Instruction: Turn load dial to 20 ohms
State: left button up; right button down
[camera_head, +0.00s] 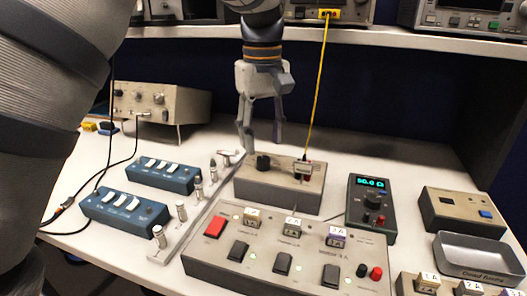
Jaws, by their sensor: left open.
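A dark grey load unit (357,227) stands right of centre; its teal display (371,183) appears to read 50.0 Ω. A dark dial (372,201) sits below the display, with small red and dark terminals under it. A beige-grey box (280,192) at centre has a black knob (263,161) on top and a yellow cable plugged in at its right. My left gripper (261,146) points down above this box, fingers apart and empty, near the black knob. I cannot tell whether it touches the knob. My right gripper is not in view.
A control panel (215,262) with switches fills the front. Two blue switch boxes (163,173) and a rail with pegs stand left. A metal tray (449,246) is at right. A shelf (360,37) with instruments runs above, and the yellow cable (318,85) hangs beside the gripper.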

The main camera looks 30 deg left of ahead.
aim_at(263, 158)
pick_arm(q)
notch_tip(263, 158, down, 5)
jog(key=shift+w+r, duration=0.1)
jog(key=shift+w, duration=0.05)
grip_shut()
jog(key=shift+m, duration=0.4)
jog(key=m, duration=0.3)
jog(key=shift+m, duration=2.7)
